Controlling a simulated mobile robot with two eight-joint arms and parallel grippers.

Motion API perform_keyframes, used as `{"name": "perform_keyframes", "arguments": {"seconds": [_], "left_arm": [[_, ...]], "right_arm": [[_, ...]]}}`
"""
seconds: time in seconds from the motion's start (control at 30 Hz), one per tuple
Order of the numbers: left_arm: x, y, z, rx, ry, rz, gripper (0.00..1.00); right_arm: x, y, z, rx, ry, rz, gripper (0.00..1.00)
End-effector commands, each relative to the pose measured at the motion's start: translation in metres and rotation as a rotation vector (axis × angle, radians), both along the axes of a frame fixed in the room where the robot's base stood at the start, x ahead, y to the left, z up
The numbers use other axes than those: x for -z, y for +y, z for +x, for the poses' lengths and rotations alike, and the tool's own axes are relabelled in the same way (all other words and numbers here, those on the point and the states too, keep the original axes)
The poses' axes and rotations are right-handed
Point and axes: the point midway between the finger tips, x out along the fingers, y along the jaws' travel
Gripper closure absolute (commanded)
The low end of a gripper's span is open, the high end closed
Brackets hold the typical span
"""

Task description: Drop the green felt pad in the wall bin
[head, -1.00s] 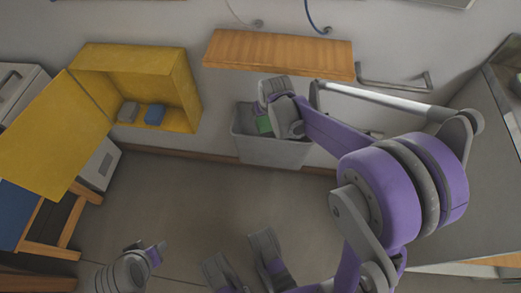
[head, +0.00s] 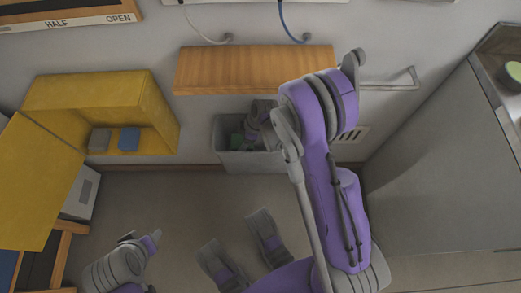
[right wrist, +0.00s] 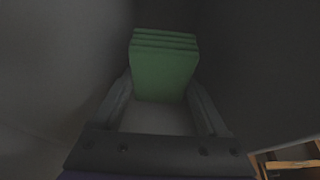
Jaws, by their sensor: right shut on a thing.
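The grey wall bin (head: 262,163) stands on the floor against the wall, below a wooden shelf. My right gripper (head: 248,136) reaches down into the bin's open top, and its arm hides the bin's right part.
The wooden shelf (head: 250,68) juts out just above the bin. An open yellow cabinet (head: 90,92) at the left holds a grey block (head: 99,139) and a blue block (head: 129,138). A rail (head: 393,86) and a grey counter (head: 440,165) are at the right.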

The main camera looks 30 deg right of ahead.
Motion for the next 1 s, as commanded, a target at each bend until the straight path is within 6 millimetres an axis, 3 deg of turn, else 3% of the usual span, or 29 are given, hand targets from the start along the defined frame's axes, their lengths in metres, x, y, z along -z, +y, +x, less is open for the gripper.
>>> {"name": "perform_keyframes", "arguments": {"seconds": [0.3,0.47,0.7,1.0], "left_arm": [[0.020,0.000,0.002,0.000,0.006,0.000,0.50],[0.022,0.000,0.003,0.000,0.006,0.000,0.50],[0.032,0.000,0.005,0.000,0.008,0.000,0.50],[0.032,0.000,0.005,0.000,0.008,0.000,0.50]], "right_arm": [[0.055,0.003,-0.001,-0.022,0.000,0.000,0.76],[0.066,0.003,-0.001,-0.021,0.000,0.000,0.76],[0.097,0.003,-0.001,-0.019,0.000,-0.001,0.76],[0.100,0.003,-0.001,-0.019,0.000,0.000,0.76]]}}
